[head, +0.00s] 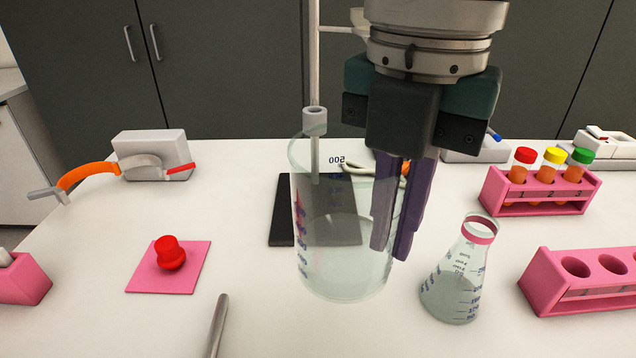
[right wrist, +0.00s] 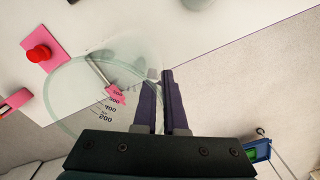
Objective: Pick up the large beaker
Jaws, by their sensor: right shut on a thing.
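The large beaker (head: 335,262) is clear glass with printed graduations and stands upright in the middle of the head view. My right gripper (head: 393,250) points down at its right side, with its purple fingers shut on the beaker's wall. In the right wrist view the beaker (right wrist: 72,92) lies to the left of the fingers (right wrist: 159,78), its round rim and markings showing. I cannot tell whether its base touches the table. My left gripper is not in view.
A stand with a black base (head: 281,225) is behind the beaker. An Erlenmeyer flask (head: 455,285) stands close on the right, near pink racks (head: 540,208). A red stopper (head: 170,254) sits on a pink mat (head: 197,277) at left. A metal rod (head: 217,325) lies in front.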

